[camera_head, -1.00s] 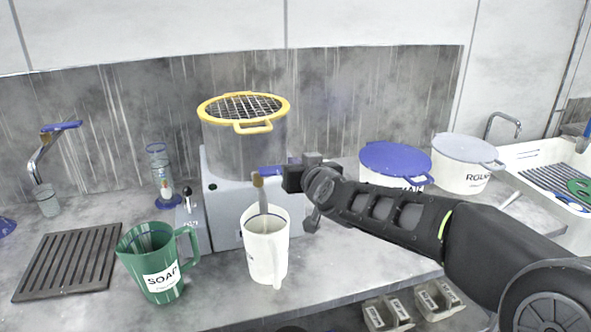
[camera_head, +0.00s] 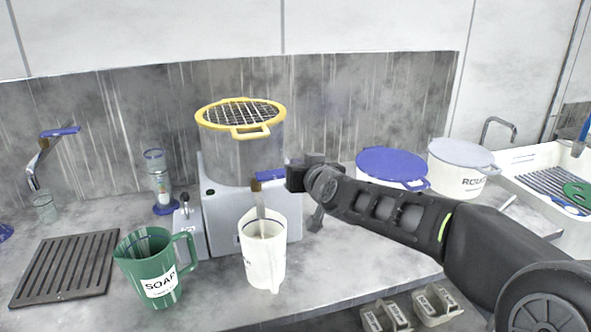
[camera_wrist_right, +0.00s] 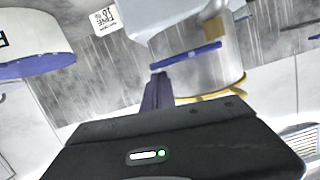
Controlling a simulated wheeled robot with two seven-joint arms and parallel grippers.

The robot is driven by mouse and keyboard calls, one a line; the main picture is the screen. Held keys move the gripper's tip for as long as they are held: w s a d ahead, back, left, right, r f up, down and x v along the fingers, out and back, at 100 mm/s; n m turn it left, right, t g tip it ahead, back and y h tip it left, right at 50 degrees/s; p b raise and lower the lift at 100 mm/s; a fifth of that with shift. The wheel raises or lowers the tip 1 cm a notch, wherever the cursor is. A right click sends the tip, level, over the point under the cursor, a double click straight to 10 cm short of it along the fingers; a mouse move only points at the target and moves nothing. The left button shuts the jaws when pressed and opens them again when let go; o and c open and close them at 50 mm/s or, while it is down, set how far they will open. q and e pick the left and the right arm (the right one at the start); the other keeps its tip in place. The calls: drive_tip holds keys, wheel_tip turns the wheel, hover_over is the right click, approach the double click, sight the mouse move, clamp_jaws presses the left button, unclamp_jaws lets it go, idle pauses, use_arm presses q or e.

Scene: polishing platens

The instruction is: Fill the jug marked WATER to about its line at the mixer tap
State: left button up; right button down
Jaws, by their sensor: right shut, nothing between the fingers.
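A white jug (camera_head: 263,268) stands upright on the counter in front of the grey mixer. Its label is turned mostly away, and its water level and line cannot be made out. The tap has a brass-coloured body, a grey spout (camera_head: 261,211) over the jug's mouth and a blue lever (camera_head: 269,175). I cannot tell whether water runs. My right gripper (camera_head: 287,178) is shut and empty at the lever's right end; contact is unclear. In the right wrist view, its fingers (camera_wrist_right: 158,80) sit close by the blue lever (camera_wrist_right: 186,57). My left gripper is out of view.
A green SOAP jug (camera_head: 152,275) stands left of the white jug, beside a slatted drain plate (camera_head: 65,265). The mixer (camera_head: 222,215) stands behind with a yellow-rimmed grid (camera_head: 240,113). A blue-lidded tub (camera_head: 392,165) and ROUGH tub (camera_head: 465,165) stand right, near a sink.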

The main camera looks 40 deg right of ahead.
use_arm(q)
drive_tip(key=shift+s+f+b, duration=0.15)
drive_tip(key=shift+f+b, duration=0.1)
drive_tip(key=shift+b, duration=0.45)
use_arm(e)
drive_tip(key=r+v, duration=0.1)
drive_tip(key=v, duration=0.9)
drive_tip(key=shift+s+d, duration=0.2)
drive_tip(key=shift+d, duration=0.15)
use_arm(q)
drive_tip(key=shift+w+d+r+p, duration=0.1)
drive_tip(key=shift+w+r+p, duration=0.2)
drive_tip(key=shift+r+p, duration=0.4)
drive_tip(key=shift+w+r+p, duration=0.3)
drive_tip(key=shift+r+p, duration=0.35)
drive_tip(key=shift+p, duration=0.05)
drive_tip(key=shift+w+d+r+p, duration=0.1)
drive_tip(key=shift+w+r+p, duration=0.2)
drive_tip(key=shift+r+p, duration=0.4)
use_arm(e)
drive_tip(key=w+d+f+n, duration=0.1)
drive_tip(key=w+f, duration=0.2)
drive_tip(key=w, duration=0.7)
drive_tip(key=shift+f+h, duration=0.3)
